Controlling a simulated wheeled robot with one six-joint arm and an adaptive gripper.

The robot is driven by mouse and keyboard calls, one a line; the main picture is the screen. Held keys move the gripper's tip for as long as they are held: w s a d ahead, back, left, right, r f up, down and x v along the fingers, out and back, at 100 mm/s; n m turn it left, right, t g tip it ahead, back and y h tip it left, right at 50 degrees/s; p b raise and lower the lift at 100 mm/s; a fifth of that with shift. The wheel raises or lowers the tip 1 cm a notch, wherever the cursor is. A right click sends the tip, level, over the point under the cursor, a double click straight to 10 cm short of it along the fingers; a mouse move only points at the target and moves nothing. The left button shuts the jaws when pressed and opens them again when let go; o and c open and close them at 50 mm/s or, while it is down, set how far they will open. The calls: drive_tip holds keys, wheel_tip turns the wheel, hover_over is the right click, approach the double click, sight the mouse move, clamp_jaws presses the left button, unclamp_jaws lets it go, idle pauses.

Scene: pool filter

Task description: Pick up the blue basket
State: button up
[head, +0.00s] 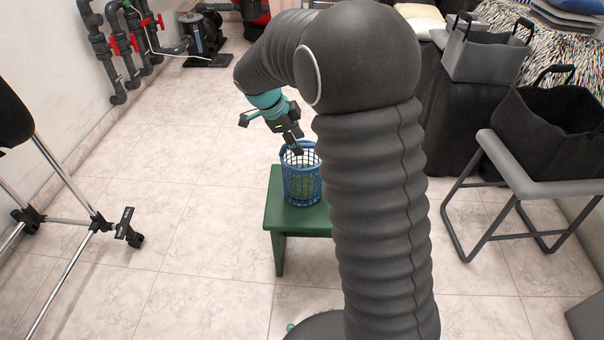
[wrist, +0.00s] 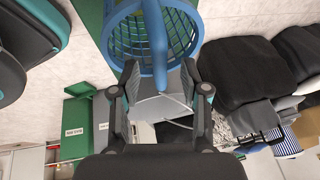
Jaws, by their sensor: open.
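The blue basket (head: 302,187) has a lattice wall and stands upright on a small green stool (head: 279,213). My gripper (head: 291,141) is just above the basket's rim, at its back left in the head view. In the wrist view the basket (wrist: 189,42) fills the top middle. A blue bar, apparently its handle (wrist: 156,48), reaches down between the two spread fingers of my gripper (wrist: 160,80). The gripper is open. I cannot tell whether a finger touches the bar. My arm hides part of the stool's right side.
A grey chair-like frame (head: 545,185) with a black bag (head: 555,130) stands at the right. A grey bag (head: 485,55) is behind it. A metal-legged stand (head: 75,215) is at the left. Pipes with red valves (head: 125,45) line the back-left wall. Tiled floor left of the stool is clear.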

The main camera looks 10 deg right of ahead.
drive_tip(key=shift+x, duration=1.4)
clamp_jaws()
drive_tip(key=shift+r, duration=0.1)
